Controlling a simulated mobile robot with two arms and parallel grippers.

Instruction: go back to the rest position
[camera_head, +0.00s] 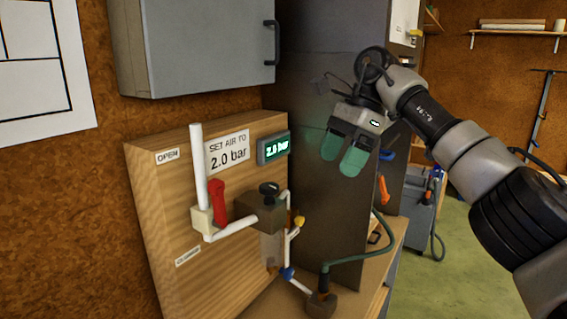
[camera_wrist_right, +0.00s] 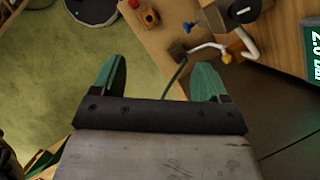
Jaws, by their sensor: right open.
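My right gripper (camera_head: 345,152) is in the upper middle of the head view, in front of a dark cabinet side, up and to the right of the air panel. Its two green fingers are apart with nothing between them; they also show spread in the right wrist view (camera_wrist_right: 155,82). The wooden air panel (camera_head: 165,215) carries a red lever (camera_head: 219,203) on white pipe, a regulator with a dark knob (camera_head: 269,190), and a green display (camera_head: 273,149) reading 2.0 bar. A sign (camera_head: 228,152) says SET AIR TO 2.0 bar. My left gripper is not in view.
A grey wall cabinet (camera_head: 205,45) hangs above the panel. The dark tall cabinet side (camera_head: 320,215) stands behind the gripper. A green hose (camera_head: 372,258) runs to a fitting (camera_head: 321,303) on the wooden bench. Green floor (camera_head: 465,260) lies open at the right.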

